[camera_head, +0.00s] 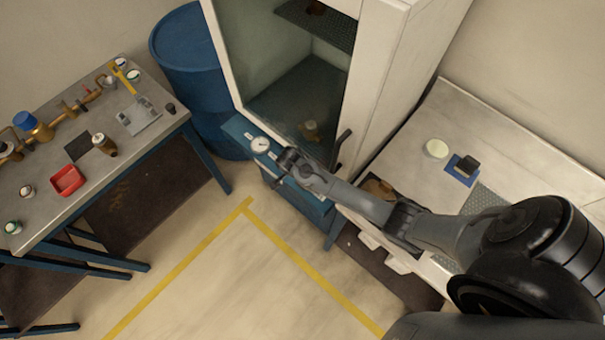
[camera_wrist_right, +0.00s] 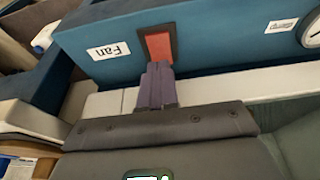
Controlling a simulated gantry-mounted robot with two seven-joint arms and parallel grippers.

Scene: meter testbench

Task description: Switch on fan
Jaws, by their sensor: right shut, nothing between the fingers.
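The fan switch (camera_wrist_right: 159,45) is an orange-red rocker in a dark frame on a blue panel (camera_wrist_right: 220,45) in the right wrist view. A white label reading "Fan" (camera_wrist_right: 110,50), upside down in this view, is beside it. My right gripper (camera_wrist_right: 158,70) is shut and empty, with its fingertips at the lower edge of the switch. I cannot tell whether they touch or press it. In the head view my right arm reaches to the blue panel (camera_head: 236,130) below the glass-fronted cabinet (camera_head: 390,90), and the switch is hidden there. My left gripper is not in view.
A round dial (camera_head: 260,145) is on the blue panel close to my right wrist. A dark handle (camera_head: 342,142) sticks out at the cabinet's front edge. A cluttered workbench (camera_head: 150,135) stands at left, and a blue barrel (camera_head: 188,50) behind it. The floor in front is clear.

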